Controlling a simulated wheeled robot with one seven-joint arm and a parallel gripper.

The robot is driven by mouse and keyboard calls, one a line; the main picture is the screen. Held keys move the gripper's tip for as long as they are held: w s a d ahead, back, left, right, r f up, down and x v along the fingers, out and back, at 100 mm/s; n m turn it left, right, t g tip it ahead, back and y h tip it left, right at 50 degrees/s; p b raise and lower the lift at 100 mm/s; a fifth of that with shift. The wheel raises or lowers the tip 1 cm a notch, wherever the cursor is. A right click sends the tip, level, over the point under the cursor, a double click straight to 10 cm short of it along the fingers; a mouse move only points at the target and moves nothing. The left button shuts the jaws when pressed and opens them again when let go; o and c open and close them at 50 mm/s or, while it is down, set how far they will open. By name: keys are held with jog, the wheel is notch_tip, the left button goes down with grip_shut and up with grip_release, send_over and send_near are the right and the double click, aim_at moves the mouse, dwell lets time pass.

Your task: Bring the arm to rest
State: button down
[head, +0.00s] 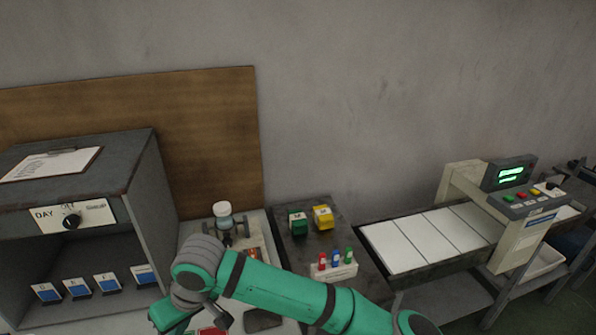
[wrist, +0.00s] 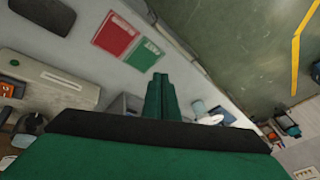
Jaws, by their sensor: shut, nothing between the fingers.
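My green arm reaches in from the bottom of the head view and bends over the bench. Its end is at the lower left of centre, and the fingertips are not clear there. In the wrist view my gripper (wrist: 158,80) shows as two green fingers lying together, shut with nothing between them. The fingers are apart from the things around them. A red and green panel (wrist: 127,40) lies beyond the fingertips on a pale surface in the wrist view.
A grey cabinet (head: 155,185) with a dial and several blue-and-white cards stands left. Green (head: 298,222) and yellow (head: 323,217) blocks and a white holder (head: 335,272) with coloured-capped bottles sit right of my arm. A conveyor (head: 425,240) with white panels runs further right.

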jog(key=w+a+r+m+t+y, duration=0.2)
jog(key=a+r+m+t+y, duration=0.35)
jog(key=a+r+y, duration=0.55)
jog(key=s+d+f+m+t+h, duration=0.3)
jog(key=d+f+m+t+h, duration=0.25)
jog(key=d+f, duration=0.4)
jog(key=s+d+f+m+t+h, duration=0.2)
jog(key=d+f+m+t+h, duration=0.35)
jog(key=d+f, duration=0.4)
jog(key=s+d+f+n+h, duration=0.2)
jog(key=s+d+n, duration=0.1)
jog(key=s+d, duration=0.6)
jog(key=s+d+f+n+g+h, duration=0.1)
jog(key=s+d+f+n+h, duration=0.1)
jog(key=s+d, duration=0.7)
jog(key=s+f+n, duration=0.1)
jog(key=s, duration=0.4)
jog(key=shift+s+h, duration=0.4)
